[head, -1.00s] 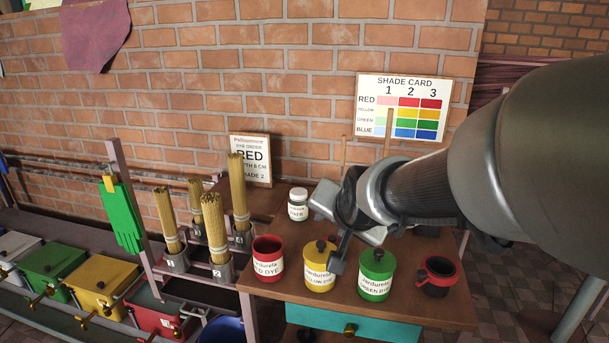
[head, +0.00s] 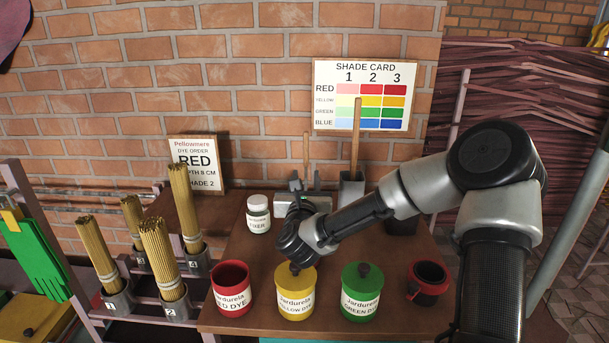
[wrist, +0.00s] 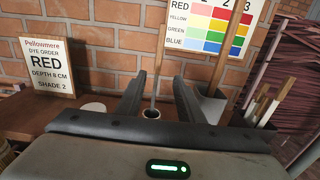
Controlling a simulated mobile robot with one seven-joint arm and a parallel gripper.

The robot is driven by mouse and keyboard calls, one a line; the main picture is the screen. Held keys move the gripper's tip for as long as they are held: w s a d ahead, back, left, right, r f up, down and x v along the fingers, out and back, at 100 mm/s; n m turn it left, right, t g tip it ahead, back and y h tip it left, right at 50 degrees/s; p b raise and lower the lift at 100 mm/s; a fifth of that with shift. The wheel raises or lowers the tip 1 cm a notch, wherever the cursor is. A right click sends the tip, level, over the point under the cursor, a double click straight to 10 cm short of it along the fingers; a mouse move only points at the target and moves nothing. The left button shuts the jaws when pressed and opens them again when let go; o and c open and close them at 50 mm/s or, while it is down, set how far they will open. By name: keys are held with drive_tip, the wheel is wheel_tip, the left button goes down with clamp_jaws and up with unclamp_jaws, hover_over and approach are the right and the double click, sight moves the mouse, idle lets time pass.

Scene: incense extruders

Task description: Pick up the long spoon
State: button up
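Two upright wooden handles stand at the back of the table. The taller handle (head: 356,140) is in a grey square holder (head: 351,190); it also shows right of my fingers in the wrist view (wrist: 236,60). The shorter, thinner handle (head: 306,149) is in a small round holder, seen between my fingers in the wrist view (wrist: 156,85). Which is the long spoon cannot be told for sure, as the lower ends are hidden. My gripper (head: 307,179) is open and empty, pointing toward the shorter handle from the front; its fingers also show in the wrist view (wrist: 160,76).
Red (head: 232,288), yellow (head: 296,294) and green (head: 361,293) dye pots line the table front, with a dark red-rimmed pot (head: 428,282) at right. A white fixer jar (head: 258,213) stands left of my gripper. Incense bundles (head: 163,258) stand left. The shade card (head: 363,95) is behind.

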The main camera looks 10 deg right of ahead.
sight(307, 160)
drive_tip(key=w, duration=0.3)
drive_tip(key=w+d, duration=0.1)
drive_tip(key=w, duration=0.3)
drive_tip(key=w+d+b, duration=0.1)
drive_tip(key=w, duration=0.2)
drive_tip(key=shift+w, duration=0.3)
drive_tip(key=w, duration=0.5)
drive_tip(key=shift+w+d+r+b, duration=0.1)
drive_tip(key=shift+d+r+b, duration=0.1)
drive_tip(key=shift+d+b, duration=0.15)
clamp_jaws()
